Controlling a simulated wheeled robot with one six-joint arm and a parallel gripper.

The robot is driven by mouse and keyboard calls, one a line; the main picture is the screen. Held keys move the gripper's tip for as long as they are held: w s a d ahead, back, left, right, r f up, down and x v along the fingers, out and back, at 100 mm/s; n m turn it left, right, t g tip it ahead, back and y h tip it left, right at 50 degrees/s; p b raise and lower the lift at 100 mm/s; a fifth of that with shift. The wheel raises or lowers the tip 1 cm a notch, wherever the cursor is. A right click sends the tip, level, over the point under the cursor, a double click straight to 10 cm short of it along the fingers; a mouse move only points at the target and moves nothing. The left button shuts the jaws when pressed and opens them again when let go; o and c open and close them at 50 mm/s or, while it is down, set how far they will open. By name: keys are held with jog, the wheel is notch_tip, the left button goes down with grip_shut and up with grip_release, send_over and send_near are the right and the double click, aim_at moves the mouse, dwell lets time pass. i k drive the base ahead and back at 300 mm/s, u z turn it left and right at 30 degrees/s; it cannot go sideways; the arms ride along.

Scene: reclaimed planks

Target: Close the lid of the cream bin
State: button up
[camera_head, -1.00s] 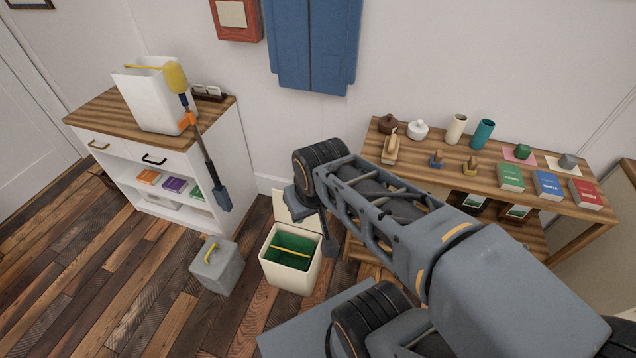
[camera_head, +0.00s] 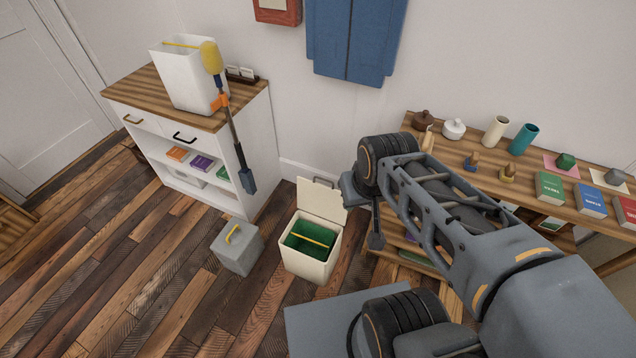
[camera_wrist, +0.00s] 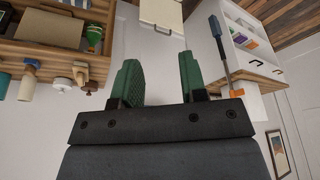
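The cream bin (camera_head: 308,268) stands on the floor in the head view. Its lid (camera_head: 321,203) is open and stands up at the back of the bin, with a dark handle near its top edge. Green lining and a yellow bar show inside. In the wrist view the cream lid (camera_wrist: 162,13) with its handle shows at the top edge, beyond the fingertips. My gripper (camera_wrist: 160,72) is open and empty, its two green fingers apart. In the head view my arm's end is just right of the lid; the fingers cannot be made out there.
A grey box (camera_head: 238,250) with a yellow handle stands left of the bin. A white cabinet (camera_head: 262,140) with a wooden top is behind it, with a long-handled tool along its side. A wooden table (camera_head: 470,178) with books and jars is at right. Plank floor is open at lower left.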

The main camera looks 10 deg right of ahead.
aim_at(321, 200)
jog(key=u, duration=0.5)
jog(key=k, duration=1)
jog(key=z, duration=0.65)
jog(key=i, duration=1.6)
jog(key=u, duration=0.8)
